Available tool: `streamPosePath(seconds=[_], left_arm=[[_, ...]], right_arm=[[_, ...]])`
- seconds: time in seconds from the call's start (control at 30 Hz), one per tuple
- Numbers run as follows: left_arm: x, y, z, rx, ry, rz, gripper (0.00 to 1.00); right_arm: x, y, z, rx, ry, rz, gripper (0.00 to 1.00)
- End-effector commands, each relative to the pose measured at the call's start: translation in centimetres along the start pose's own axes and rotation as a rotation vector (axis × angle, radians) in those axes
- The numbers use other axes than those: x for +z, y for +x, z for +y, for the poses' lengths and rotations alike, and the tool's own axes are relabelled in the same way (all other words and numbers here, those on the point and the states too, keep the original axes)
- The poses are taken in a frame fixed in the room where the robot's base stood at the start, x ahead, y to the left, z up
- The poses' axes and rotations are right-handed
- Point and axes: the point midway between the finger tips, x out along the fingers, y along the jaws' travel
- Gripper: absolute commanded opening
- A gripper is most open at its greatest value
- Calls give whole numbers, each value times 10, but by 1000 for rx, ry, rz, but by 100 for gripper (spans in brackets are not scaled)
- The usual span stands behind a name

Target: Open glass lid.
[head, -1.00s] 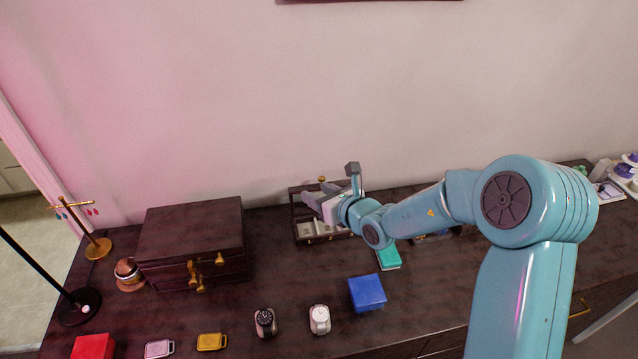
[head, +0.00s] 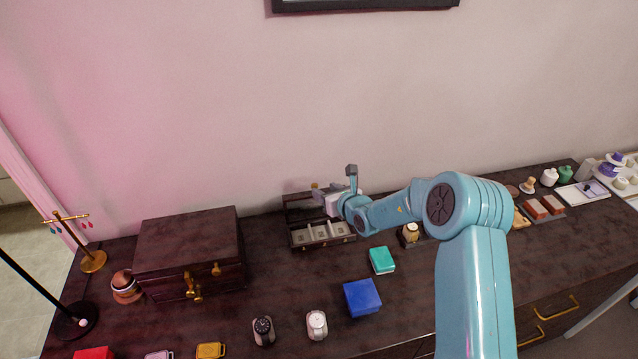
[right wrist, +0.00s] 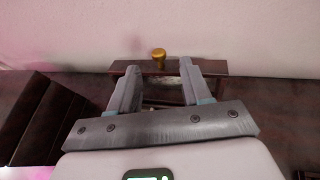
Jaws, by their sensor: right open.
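A dark wooden box (head: 297,243) with pale compartments stands at the back of the dresser, near the wall. Its framed glass lid (head: 291,203) appears raised at the rear, with a small gold knob on its upper edge. In the right wrist view, the lid's dark top bar (right wrist: 210,68) and gold knob (right wrist: 159,55) show just beyond my fingers. My right gripper (head: 320,197) is open and in front of the lid; it also shows in the right wrist view (right wrist: 157,68) with its fingers spread. Whether they touch the lid I cannot tell. My left gripper is out of view.
A large dark chest (head: 190,245) with gold clasps stands left of the box. A blue box (head: 362,297), a teal box (head: 382,260) and two watches lie in front. Trays and small jars stand at right. Some bare dresser top lies between.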

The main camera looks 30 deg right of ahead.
Motion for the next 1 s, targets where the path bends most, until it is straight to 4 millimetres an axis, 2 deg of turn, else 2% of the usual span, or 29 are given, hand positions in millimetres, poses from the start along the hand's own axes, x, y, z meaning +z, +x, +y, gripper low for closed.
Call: streamPosePath(seconds=[0.1, 0.3, 0.67, 0.77, 0.8, 0.83, 1.0], left_arm=[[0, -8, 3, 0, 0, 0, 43], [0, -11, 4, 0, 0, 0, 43], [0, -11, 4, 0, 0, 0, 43], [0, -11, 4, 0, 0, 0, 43], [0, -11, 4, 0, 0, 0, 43], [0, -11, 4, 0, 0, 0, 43], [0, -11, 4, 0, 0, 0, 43]], right_arm=[[1, 22, 2, 1, -1, 0, 48], [1, 43, 2, 1, 0, -1, 48], [0, 48, 1, 1, 0, -1, 48], [0, 48, 1, 1, 0, -1, 19], [0, 48, 1, 0, 0, -1, 6], [0, 48, 1, 0, 0, -1, 0], [0, 48, 0, 0, 0, -1, 0]])
